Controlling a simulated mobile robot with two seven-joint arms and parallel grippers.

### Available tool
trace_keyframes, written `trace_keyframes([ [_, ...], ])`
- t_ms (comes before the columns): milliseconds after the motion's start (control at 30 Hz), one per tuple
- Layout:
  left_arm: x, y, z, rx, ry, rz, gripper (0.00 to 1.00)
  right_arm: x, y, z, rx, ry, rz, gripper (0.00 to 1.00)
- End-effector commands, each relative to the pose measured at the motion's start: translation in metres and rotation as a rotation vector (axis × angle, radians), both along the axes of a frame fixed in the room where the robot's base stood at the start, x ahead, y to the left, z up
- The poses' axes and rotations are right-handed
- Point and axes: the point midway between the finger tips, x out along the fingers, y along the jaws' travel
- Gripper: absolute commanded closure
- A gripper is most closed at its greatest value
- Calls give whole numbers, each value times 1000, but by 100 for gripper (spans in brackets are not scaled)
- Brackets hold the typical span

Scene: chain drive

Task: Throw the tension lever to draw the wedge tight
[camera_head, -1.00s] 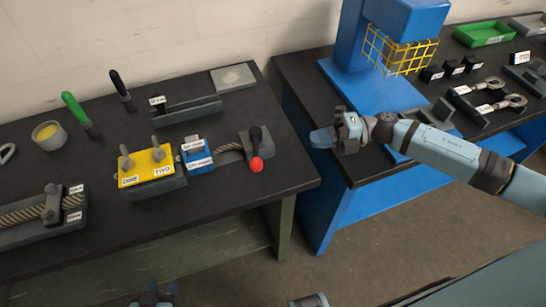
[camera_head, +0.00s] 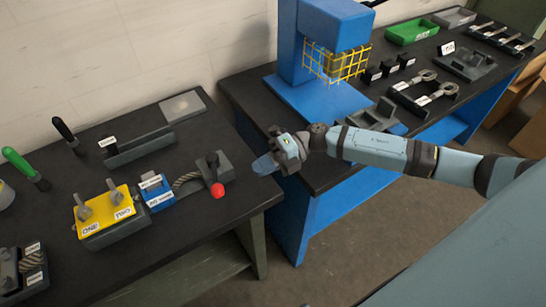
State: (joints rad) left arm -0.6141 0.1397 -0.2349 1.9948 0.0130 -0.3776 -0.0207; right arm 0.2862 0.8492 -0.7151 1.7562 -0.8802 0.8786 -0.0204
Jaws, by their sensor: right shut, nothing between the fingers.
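A red ball (camera_head: 217,190) sits at the block's front. I cannot make out which part is the wedge. My right gripper (camera_head: 266,165) is shut and empty, just right of the grey block and apart from the lever, near the gap between the tables. My left gripper is not in view.
A grey channel (camera_head: 140,146) and black- and green-handled tools stand behind the fixture. A blue press with a yellow cage (camera_head: 336,64) stands on the right table. Shackles (camera_head: 425,91) and a green tray (camera_head: 411,33) lie farther right.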

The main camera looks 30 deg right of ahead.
Motion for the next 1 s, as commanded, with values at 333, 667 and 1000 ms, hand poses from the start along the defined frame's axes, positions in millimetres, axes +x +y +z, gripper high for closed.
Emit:
trace_keyframes([
  [333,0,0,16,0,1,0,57,5,63,-10,2,0,0,100],
  [667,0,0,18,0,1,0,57,5,77,-15,-1,0,0,100],
  [1000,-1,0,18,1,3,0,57,6,80,-15,0,0,-3,100],
])
